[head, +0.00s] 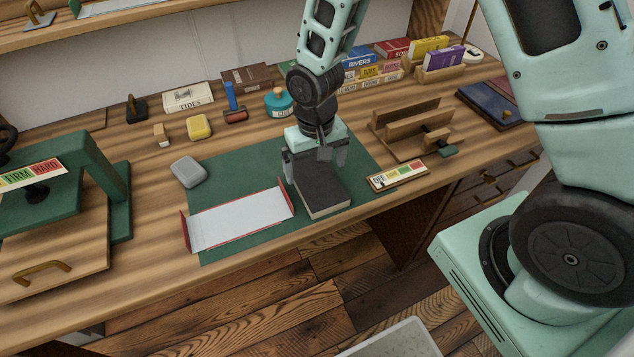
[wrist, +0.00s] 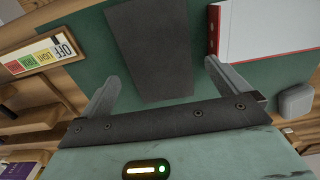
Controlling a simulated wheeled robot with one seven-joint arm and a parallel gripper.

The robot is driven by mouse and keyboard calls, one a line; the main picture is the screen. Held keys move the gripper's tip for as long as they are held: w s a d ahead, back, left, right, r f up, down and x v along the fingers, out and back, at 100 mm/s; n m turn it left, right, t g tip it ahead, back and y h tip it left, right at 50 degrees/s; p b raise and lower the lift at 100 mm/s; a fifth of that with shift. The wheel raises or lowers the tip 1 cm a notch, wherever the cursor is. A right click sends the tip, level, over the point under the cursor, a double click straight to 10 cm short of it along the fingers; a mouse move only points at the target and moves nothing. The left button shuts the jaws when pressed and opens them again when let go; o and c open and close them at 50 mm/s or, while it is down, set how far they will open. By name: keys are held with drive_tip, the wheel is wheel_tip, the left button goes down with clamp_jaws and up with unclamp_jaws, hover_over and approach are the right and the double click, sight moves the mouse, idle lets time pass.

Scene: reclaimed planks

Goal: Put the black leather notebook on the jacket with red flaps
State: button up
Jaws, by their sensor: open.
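The black leather notebook (head: 322,188) lies flat on the green mat (head: 240,170). It also shows in the wrist view (wrist: 152,50), ahead of and between my fingers. The jacket with red flaps (head: 238,219) lies open to the left of the notebook, its white inside facing up and a red flap at each end. In the wrist view the jacket (wrist: 268,28) is at the upper right. My gripper (head: 315,170) is open over the far end of the notebook, with its fingers (wrist: 162,85) apart. I cannot tell whether they touch it.
A grey block (head: 188,171) sits beyond the jacket. A labelled strip (head: 397,176) and a wooden rack (head: 411,130) stand to the right. A green press (head: 95,175) is at the left. Stamps, a yellow block (head: 199,127) and books line the back.

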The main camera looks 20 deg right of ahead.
sight(317, 180)
wheel_tip(317, 180, down, 4)
drive_tip(key=shift+s+d+f, duration=0.1)
drive_tip(key=shift+c, duration=0.3)
drive_tip(key=c, duration=1)
